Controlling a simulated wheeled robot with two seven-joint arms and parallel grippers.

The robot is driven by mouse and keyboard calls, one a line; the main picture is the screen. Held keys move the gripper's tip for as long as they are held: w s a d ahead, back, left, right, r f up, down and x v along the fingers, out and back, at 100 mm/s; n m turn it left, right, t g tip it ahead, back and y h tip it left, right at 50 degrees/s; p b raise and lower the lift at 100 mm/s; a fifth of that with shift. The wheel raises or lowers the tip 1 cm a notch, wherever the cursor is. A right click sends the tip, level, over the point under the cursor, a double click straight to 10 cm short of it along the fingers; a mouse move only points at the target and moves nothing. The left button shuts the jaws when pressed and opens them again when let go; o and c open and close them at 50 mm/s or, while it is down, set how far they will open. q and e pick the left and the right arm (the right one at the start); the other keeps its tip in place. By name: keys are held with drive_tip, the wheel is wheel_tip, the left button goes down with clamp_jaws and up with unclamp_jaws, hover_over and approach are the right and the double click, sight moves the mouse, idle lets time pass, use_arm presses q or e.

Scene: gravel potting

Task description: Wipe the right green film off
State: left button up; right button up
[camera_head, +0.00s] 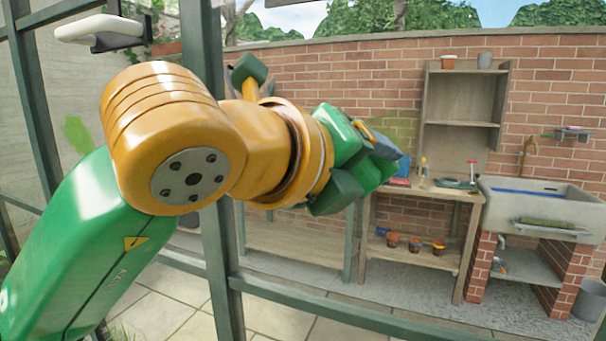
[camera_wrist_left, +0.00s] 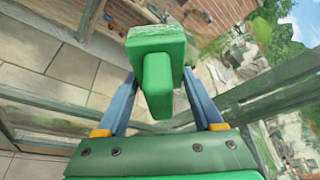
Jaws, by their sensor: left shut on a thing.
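A faint yellow-green film (camera_head: 400,126) shows on the clear pane in front of the brick wall, just above and right of my left gripper. A second, brighter green film (camera_head: 78,134) is on the pane at the far left. My left gripper (camera_head: 385,150) is at the pane's middle in the head view, partly hidden by its own wrist. In the left wrist view its blue fingers are shut on a green scrubber (camera_wrist_left: 155,52) with a paler, rough pad at its far end. I cannot tell if the pad touches the pane. My right gripper is not in view.
Green frame bars (camera_head: 218,190) stand in front of me, with a low rail (camera_head: 330,306) across the bottom. Beyond are a wooden potting bench (camera_head: 440,190) with small pots beneath it and a stone sink (camera_head: 540,205). A white-handled fitting (camera_head: 98,28) is at upper left.

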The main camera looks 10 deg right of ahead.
use_arm(q)
drive_tip(key=shift+w+a, duration=0.5)
drive_tip(key=shift+a, duration=0.15)
drive_tip(key=shift+r+p, duration=0.9)
drive_tip(key=shift+r, duration=0.15)
drive_tip(key=shift+s+d+f, duration=0.15)
drive_tip(key=shift+s+d, duration=0.2)
drive_tip(key=shift+d, duration=0.1)
drive_tip(key=shift+s+d, duration=0.6)
drive_tip(key=shift+d, duration=0.3)
drive_tip(key=shift+s+d, duration=0.6)
drive_tip(key=shift+d, duration=0.35)
drive_tip(key=shift+s+d, duration=0.6)
drive_tip(key=shift+d, duration=0.3)
drive_tip(key=s+a+b, duration=0.1)
drive_tip(key=s+b, duration=0.1)
drive_tip(key=s+a+b, duration=0.2)
drive_tip(key=s, duration=0.1)
drive_tip(key=shift+a+b, duration=0.2)
drive_tip(key=shift+b, duration=0.2)
